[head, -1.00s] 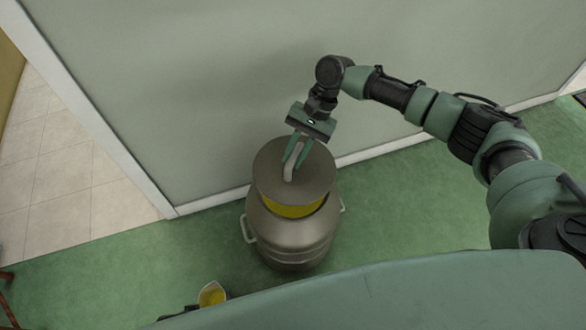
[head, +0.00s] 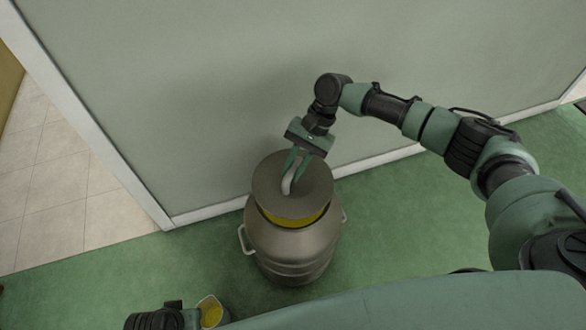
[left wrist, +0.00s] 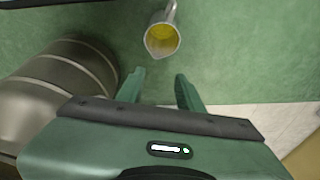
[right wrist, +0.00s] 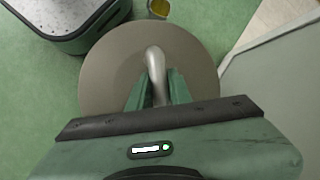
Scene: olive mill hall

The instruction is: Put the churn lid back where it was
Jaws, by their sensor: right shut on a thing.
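The churn lid (head: 275,200) is a grey disc with a bent pale handle (head: 288,182). My right gripper (head: 296,166) is shut on that handle. The lid covers most of the mouth of the metal churn (head: 293,250), with a yellow strip showing below its near edge, so it looks raised or off centre. In the right wrist view the lid (right wrist: 110,70) spreads around my fingers and hides the churn. My left gripper (left wrist: 158,92) is open and empty; the churn (left wrist: 50,95) is beside it.
A small metal jug with yellow contents (head: 209,312) stands on the green floor near my left arm; it also shows in the left wrist view (left wrist: 162,38). A grey-green wall (head: 200,90) rises close behind the churn. Green floor right of the churn is clear.

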